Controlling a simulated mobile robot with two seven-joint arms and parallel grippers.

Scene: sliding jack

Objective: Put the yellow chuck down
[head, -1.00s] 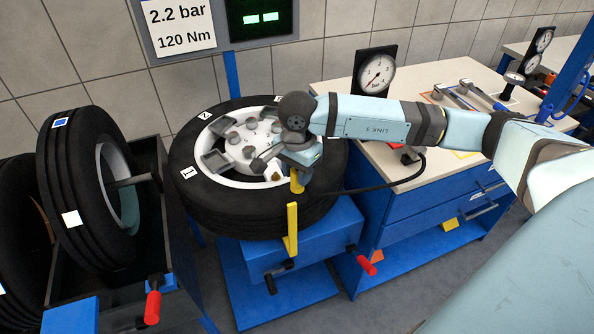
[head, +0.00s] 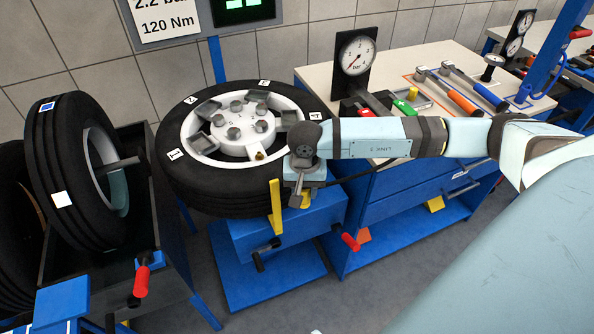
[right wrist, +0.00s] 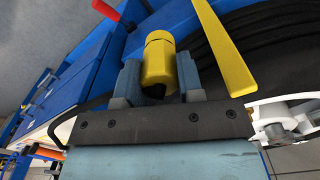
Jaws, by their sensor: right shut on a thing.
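The yellow chuck (right wrist: 158,58) sits between the two fingers of my right gripper (right wrist: 160,72) in the right wrist view. In the head view my right gripper (head: 303,193) is at the front right edge of the lying tyre (head: 215,190), pointing down, with a bit of yellow below it (head: 307,200). Most of the chuck is hidden there by the gripper. A black hose (head: 352,180) runs from near the gripper toward the bench. A yellow upright bracket (head: 275,207) stands just left of the gripper; it also shows in the right wrist view (right wrist: 226,50). My left gripper is out of view.
The white wheel rim (head: 222,152) is uncovered, with several nuts on it. The blue stand (head: 285,222) is below the tyre. A bench (head: 445,70) with a dial gauge (head: 357,54) and tools is at right. Upright tyres (head: 62,180) stand in a rack at left.

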